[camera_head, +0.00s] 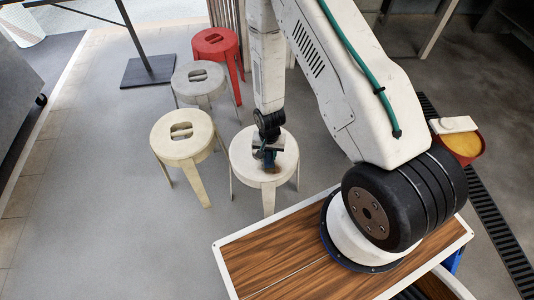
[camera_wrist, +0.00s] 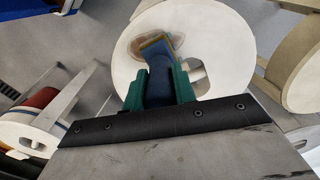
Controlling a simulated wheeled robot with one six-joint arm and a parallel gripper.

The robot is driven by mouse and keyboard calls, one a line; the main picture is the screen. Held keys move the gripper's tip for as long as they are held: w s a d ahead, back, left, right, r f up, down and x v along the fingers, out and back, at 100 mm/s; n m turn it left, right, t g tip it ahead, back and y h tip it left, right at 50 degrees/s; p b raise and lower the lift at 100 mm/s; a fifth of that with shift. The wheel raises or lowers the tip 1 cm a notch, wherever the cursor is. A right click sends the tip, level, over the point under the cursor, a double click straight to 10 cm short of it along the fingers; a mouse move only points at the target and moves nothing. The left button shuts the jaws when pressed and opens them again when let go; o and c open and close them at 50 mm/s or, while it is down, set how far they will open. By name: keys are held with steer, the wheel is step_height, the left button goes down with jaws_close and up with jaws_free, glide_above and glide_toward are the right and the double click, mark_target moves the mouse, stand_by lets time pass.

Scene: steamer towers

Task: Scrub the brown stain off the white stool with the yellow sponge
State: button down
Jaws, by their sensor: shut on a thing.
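The white stool (camera_head: 240,155) stands on the floor below my arm; its round seat also fills the upper middle of the wrist view (camera_wrist: 220,35). My gripper (camera_head: 266,152) is over the seat, its green fingers (camera_wrist: 160,85) shut on the blue handle part of the sponge. The yellow face of the sponge (camera_wrist: 157,46) is at the seat, over or against the brown stain (camera_wrist: 138,46). The stain shows as a pale brown patch around the sponge, partly hidden by it. I cannot tell for sure whether the sponge touches the seat.
A cream stool (camera_head: 183,149) stands close left of the white one. A grey stool (camera_head: 198,75) and a red stool (camera_head: 215,40) stand farther back. A wood-topped surface (camera_head: 290,260) is in front, under my arm's base.

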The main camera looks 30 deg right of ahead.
steer(key=shift+s+d+f, duration=0.1)
steer(key=shift+s+d, duration=0.1)
steer(key=shift+d, duration=0.45)
steer(key=shift+s+d, duration=0.25)
steer(key=shift+d, duration=0.35)
steer(key=shift+s+d+f, duration=0.1)
steer(key=shift+s+d, duration=0.1)
steer(key=shift+d, duration=0.45)
steer(key=shift+r, duration=0.1)
steer(key=shift+r, duration=0.75)
step_height(320, 180, up, 5)
steer(key=shift+r, duration=0.1)
